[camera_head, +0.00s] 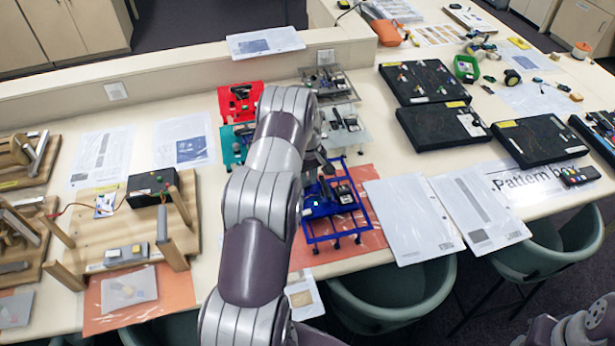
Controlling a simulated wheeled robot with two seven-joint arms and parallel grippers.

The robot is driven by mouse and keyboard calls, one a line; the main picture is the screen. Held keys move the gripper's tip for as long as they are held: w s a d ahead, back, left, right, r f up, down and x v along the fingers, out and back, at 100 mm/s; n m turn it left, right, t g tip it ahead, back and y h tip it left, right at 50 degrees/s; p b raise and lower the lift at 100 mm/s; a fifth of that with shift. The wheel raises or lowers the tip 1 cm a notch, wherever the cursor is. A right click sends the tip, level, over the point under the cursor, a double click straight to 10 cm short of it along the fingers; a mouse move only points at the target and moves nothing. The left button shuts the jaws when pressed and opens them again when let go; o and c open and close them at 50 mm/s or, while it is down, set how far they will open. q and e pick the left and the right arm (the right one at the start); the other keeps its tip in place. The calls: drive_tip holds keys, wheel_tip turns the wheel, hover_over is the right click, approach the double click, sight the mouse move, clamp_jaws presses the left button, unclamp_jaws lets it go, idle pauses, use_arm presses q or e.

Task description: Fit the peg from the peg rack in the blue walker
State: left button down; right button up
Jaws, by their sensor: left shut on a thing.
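The blue walker (310,228), a small blue frame with legs and dark parts on top, stands on an orange sheet at the middle of the table. My left arm reaches over the table just left of it. My left gripper (318,168) is at the walker's back left edge, mostly hidden behind my own arm. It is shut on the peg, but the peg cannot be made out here. I cannot tell whether it touches the walker. A wooden rack with upright posts (207,240) stands at left; I cannot tell if it is the peg rack. My right gripper is out of view.
Red (224,101), teal (228,148) and grey (357,137) walkers stand close behind the blue one. Printed sheets (412,218) lie to its right. Black cases (441,127) fill the right side. Green chairs (392,300) stand at the front edge.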

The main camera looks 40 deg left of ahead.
use_arm(q)
drive_tip(key=shift+f+b, duration=0.35)
drive_tip(key=shift+b, duration=0.2)
idle(1.0)
idle(0.4)
drive_tip(key=c, duration=0.9)
unclamp_jaws()
drive_tip(key=shift+r, duration=0.1)
drive_tip(key=shift+r+p, duration=2.15)
drive_tip(key=shift+r, duration=1.5)
